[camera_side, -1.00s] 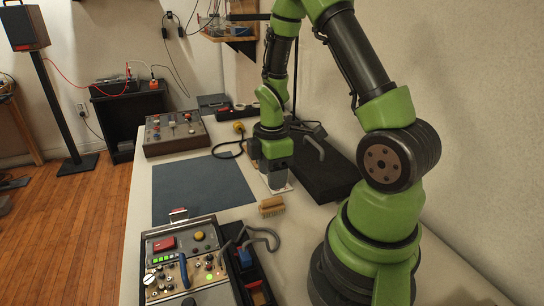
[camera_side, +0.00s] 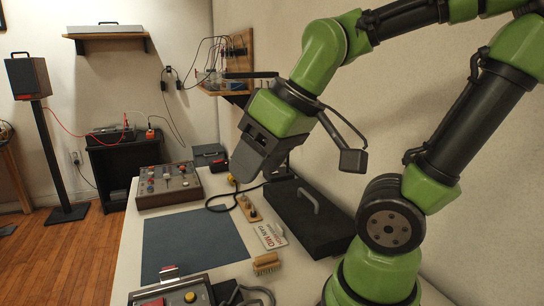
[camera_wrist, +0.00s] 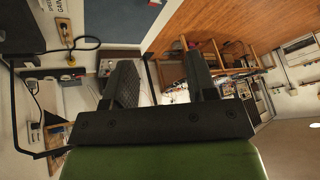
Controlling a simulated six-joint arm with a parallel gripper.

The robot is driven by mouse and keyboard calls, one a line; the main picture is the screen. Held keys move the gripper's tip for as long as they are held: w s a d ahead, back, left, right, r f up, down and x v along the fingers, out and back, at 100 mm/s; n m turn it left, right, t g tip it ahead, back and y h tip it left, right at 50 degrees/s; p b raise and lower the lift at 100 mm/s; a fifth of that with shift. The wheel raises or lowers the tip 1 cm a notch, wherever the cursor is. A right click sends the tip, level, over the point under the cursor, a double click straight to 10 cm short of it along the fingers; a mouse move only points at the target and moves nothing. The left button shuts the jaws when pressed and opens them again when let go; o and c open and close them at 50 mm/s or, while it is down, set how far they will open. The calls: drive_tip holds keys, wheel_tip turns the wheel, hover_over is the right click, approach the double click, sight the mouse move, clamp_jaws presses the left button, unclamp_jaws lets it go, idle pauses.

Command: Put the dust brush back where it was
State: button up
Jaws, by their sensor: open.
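The dust brush (camera_side: 266,263), a small tan block with bristles, lies on the pale table in the side view. It is just in front of a white card with lettering (camera_side: 270,236) and to the right of the dark blue mat (camera_side: 190,245). My gripper (camera_side: 240,174) is raised well above the table, tilted down and to the left, away from the brush. In the wrist view, the two dark fingers of my gripper (camera_wrist: 158,75) stand apart with nothing held between them. I cannot make out the brush in the wrist view.
A black case with a handle (camera_side: 312,215) lies right of the card. A wooden strip with knobs (camera_side: 249,208) lies behind the card. A knobbed box (camera_side: 168,186) stands at the back left, and a control panel (camera_side: 180,296) at the front. The mat is bare.

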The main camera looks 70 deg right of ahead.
drive_tip(key=s+a+r+m, duration=0.1)
drive_tip(key=s+a+m+t+y, duration=0.1)
drive_tip(key=s, duration=0.1)
drive_tip(key=shift+a+r, duration=0.1)
drive_tip(key=shift+r, duration=0.25)
